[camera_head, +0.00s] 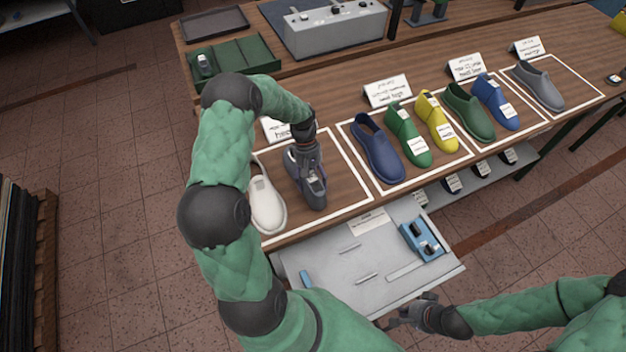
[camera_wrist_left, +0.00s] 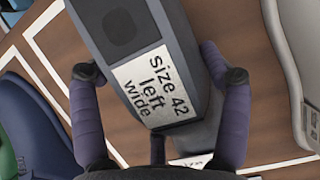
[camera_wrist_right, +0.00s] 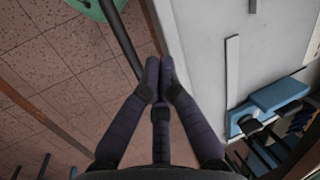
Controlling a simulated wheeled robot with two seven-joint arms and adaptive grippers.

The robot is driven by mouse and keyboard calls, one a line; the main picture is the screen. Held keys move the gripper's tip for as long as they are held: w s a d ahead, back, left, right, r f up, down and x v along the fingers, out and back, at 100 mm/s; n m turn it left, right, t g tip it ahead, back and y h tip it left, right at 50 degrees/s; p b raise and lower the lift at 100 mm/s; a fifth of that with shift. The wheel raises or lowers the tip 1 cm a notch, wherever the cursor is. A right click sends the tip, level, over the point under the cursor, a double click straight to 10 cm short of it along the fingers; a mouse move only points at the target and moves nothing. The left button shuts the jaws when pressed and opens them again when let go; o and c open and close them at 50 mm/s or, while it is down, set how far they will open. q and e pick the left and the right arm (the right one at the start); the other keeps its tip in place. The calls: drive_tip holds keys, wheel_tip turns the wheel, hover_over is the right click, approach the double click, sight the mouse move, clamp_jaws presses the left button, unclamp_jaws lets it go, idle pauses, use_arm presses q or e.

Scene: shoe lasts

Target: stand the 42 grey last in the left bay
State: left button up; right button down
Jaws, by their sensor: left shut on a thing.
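In the left wrist view, the grey last (camera_wrist_left: 112,22) lies between the fingers, with a label (camera_wrist_left: 152,85) reading "Size 42 left wide". It looks upright; whether its sole rests fully on the bench is hard to tell. My right gripper (camera_head: 397,315) is at the open drawer's front edge, away from the lasts. In the right wrist view its fingertips (camera_wrist_right: 160,75) are together and empty.
Name cards stand behind.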

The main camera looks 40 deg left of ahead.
use_arm(q)
drive_tip(key=shift+f, duration=0.1)
idle(0.3)
drive_tip(key=o, duration=1.7)
drive_tip(key=shift+f, duration=0.1)
drive_tip(key=v, duration=1.2)
